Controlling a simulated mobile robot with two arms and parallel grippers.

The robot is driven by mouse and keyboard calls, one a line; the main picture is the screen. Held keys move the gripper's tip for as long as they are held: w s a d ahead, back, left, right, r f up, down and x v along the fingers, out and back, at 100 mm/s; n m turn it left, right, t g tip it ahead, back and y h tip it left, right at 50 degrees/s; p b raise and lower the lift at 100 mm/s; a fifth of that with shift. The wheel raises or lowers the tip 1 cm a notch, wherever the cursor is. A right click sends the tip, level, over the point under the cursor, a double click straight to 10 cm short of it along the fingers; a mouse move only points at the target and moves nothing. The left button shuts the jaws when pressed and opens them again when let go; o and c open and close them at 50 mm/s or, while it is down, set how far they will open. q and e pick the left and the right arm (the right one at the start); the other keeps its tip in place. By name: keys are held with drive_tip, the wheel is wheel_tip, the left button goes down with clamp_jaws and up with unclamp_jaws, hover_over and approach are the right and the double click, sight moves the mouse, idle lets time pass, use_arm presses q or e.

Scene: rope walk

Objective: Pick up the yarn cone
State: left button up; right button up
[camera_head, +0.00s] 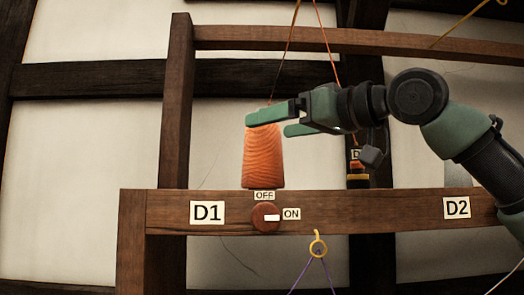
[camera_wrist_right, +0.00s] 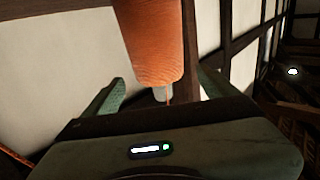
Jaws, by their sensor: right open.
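My right gripper (camera_head: 269,124) comes in from the right at the cone's top, with open green fingers. One finger crosses in front of the cone's top; the other is to its right. In the right wrist view the cone (camera_wrist_right: 152,40) shows between the two spread fingers (camera_wrist_right: 160,82), with a pale tip at its near end. I see no clear contact. My left gripper is out of view.
The front beam (camera_head: 345,212) carries the D1 and D2 labels and a round OFF/ON knob (camera_head: 266,217). Orange threads run overhead near the gripper. A dark, banded cone (camera_head: 358,172) stands behind.

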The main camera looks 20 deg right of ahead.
drive_tip(key=p+x, duration=0.1)
drive_tip(key=x, duration=0.2)
drive_tip(key=shift+w+a+r, duration=0.1)
drive_tip(key=shift+w+a, duration=0.1)
drive_tip(key=shift+w, duration=0.15)
drive_tip(key=shift+w+a, duration=0.1)
drive_tip(key=shift+w, duration=0.15)
drive_tip(key=shift+s, duration=0.1)
drive_tip(key=c, duration=1.8)
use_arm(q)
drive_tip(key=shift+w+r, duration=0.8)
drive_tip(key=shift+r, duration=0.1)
use_arm(e)
clamp_jaws()
